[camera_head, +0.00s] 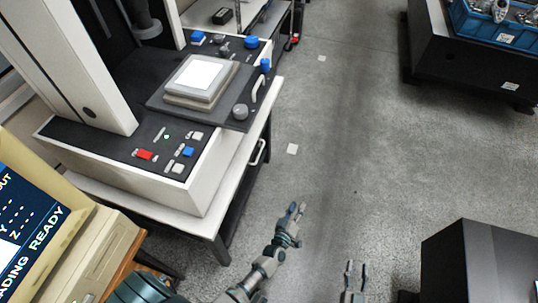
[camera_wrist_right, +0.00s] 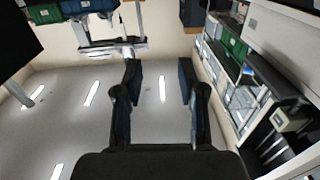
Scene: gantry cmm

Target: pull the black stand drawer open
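The black stand under the measuring machine has a dark front with a pale bar handle (camera_head: 258,152), shown in the head view left of centre. The drawer front (camera_head: 246,178) is dark, and I see no gap that marks it as pulled out. My left gripper (camera_head: 296,210) is in front of the stand, right of and below the handle in the picture, apart from it; its two fingertips look slightly apart with nothing between them. My right gripper (camera_head: 355,268) is farther right, empty, with its fingers apart; its open fingers also show in the right wrist view (camera_wrist_right: 160,85).
The machine's black plate (camera_head: 160,107) carries a pale square block (camera_head: 196,78) and has another handle above the stand. A monitor (camera_head: 30,225) stands at lower left. Dark cabinets (camera_head: 485,262) stand at right, one with a blue bin (camera_head: 490,28).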

